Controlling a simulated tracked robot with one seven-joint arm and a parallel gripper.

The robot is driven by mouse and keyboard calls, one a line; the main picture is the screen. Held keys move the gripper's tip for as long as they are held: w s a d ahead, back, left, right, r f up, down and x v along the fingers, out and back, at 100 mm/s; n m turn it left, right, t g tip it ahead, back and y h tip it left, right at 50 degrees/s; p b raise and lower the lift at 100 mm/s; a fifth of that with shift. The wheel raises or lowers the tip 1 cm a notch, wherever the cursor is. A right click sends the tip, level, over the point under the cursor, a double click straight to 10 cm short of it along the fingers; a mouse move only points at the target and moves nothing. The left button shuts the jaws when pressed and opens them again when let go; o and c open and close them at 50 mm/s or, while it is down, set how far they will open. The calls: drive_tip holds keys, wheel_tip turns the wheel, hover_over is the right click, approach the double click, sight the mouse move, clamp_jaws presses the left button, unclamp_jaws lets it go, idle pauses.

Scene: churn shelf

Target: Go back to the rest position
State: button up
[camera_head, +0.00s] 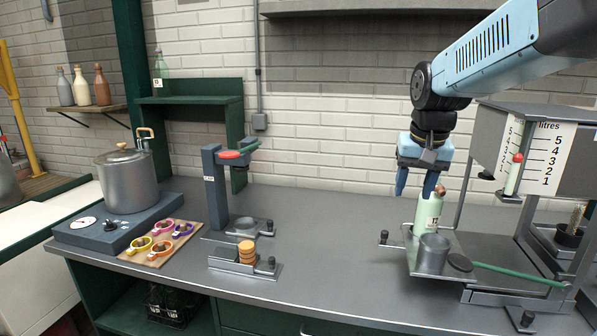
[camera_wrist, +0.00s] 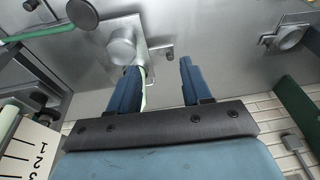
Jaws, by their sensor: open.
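My gripper (camera_head: 416,186) is open and empty, pointing down above the right part of the counter. In the head view its right finger overlaps the top of a pale green bottle (camera_head: 428,214) with a dark-marked label. The bottle stands upright on a metal plate beside a metal cup (camera_head: 432,254). In the wrist view the two blue fingers of my gripper (camera_wrist: 158,80) are spread apart with nothing held between them. A thin strip of the bottle (camera_wrist: 148,92) shows beside the left finger, mostly hidden. I cannot tell whether finger and bottle touch.
A filling stand with a litres scale (camera_head: 545,153) stands close to the right of my arm. A grey press stand (camera_head: 215,185), a board with coloured rings (camera_head: 160,243) and a metal pot (camera_head: 128,182) are on the left. The middle of the counter (camera_head: 325,240) is clear.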

drive_tip(key=s+f+n+t, duration=0.1)
drive_tip(key=s+n+t, duration=0.1)
drive_tip(key=s, duration=1.2)
drive_tip(key=shift+s+a+f+t, duration=0.2)
drive_tip(key=shift+s+t, duration=0.2)
idle(0.4)
